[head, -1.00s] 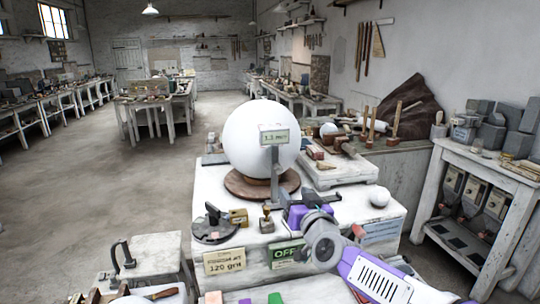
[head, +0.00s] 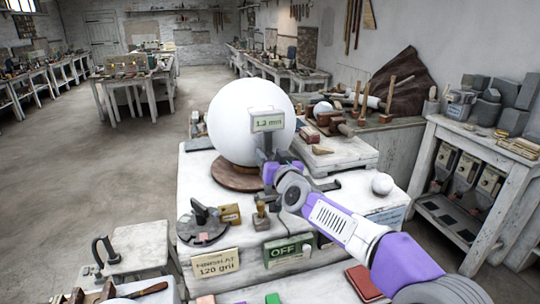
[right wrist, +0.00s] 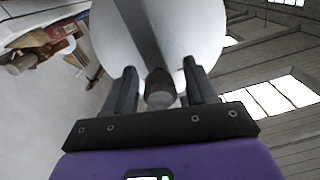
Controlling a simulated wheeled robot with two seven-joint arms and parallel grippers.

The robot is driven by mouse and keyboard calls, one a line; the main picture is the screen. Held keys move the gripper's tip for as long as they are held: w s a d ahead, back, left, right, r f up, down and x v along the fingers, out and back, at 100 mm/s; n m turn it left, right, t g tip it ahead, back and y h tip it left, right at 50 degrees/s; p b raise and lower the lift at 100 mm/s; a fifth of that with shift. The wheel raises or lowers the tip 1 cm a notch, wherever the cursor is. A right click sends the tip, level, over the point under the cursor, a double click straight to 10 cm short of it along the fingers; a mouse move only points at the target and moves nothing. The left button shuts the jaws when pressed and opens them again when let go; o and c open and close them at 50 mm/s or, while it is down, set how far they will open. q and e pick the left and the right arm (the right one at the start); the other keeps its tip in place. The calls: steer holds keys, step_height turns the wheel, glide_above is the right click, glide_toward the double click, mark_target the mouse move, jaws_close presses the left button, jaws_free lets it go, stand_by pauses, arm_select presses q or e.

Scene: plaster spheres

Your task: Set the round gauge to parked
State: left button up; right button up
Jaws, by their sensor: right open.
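The gauge (head: 267,121) has a small display plate on a grey post in front of a big white plaster sphere (head: 245,90). Its reading looks like 1.2 or 1.3 mm. The sphere stands on a brown round base (head: 228,174). My right gripper (head: 268,158) is at the post below the display and hides its lower part. In the right wrist view the gripper (right wrist: 160,78) is open, with a dark, pale-tipped knob (right wrist: 160,90) between its fingers. A grey bar (right wrist: 140,35) and the sphere lie beyond. I cannot tell whether the fingers touch the knob. My left gripper is not in view.
The white bench (head: 196,165) also holds a dark clamp-like tool (head: 203,222), small blocks and a small white ball (head: 382,184). A green OFF sign (head: 288,250) and a 120 grit sign (head: 215,264) are at its front. Floor at left is clear.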

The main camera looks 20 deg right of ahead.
steer(key=shift+w, duration=0.25)
jaws_close()
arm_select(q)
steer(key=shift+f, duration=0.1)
